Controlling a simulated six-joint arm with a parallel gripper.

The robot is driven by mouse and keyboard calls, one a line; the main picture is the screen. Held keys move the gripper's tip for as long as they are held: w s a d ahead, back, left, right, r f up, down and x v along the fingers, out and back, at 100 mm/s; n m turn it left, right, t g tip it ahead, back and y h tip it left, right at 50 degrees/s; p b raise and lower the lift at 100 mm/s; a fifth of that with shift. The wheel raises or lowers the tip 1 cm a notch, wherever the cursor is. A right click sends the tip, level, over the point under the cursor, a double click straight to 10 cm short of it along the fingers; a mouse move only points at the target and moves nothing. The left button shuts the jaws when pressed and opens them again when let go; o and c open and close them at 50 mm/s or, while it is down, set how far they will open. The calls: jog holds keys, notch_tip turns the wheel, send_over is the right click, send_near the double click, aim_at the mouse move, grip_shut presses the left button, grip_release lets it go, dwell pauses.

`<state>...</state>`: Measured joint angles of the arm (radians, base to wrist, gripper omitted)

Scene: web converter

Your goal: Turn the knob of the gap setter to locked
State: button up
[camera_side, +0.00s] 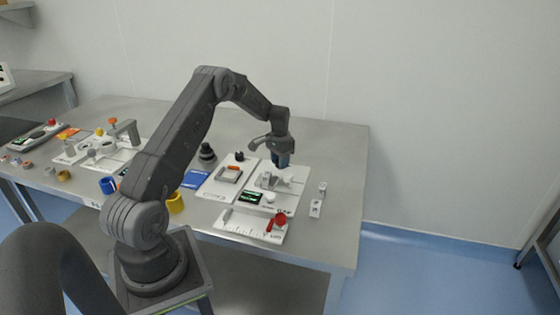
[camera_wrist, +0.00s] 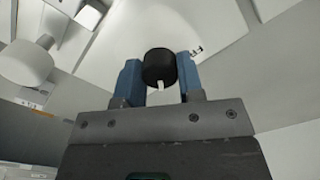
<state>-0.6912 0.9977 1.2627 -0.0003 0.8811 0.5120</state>
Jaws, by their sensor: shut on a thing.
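In the wrist view, a round black knob (camera_wrist: 159,66) with a white pointer mark sits between the two blue fingers of my gripper (camera_wrist: 158,78). The fingers are shut on its sides. The pointer mark is toward the gripper body. Dark lettering on the white plate beside the knob is too small to read. In the side view, my gripper (camera_side: 283,161) points down over a white panel (camera_side: 290,203) marked "GAP", with a small green-lit display (camera_side: 251,197). The knob is not distinguishable there.
A small grey-white fixture (camera_side: 317,207) stands at right. Bare steel table (camera_side: 345,190) lies along the right edge.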

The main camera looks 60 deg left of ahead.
dwell(0.5)
jog(key=o, duration=0.9)
notch_tip(320, 180, up, 14)
jog(key=shift+f, duration=0.1)
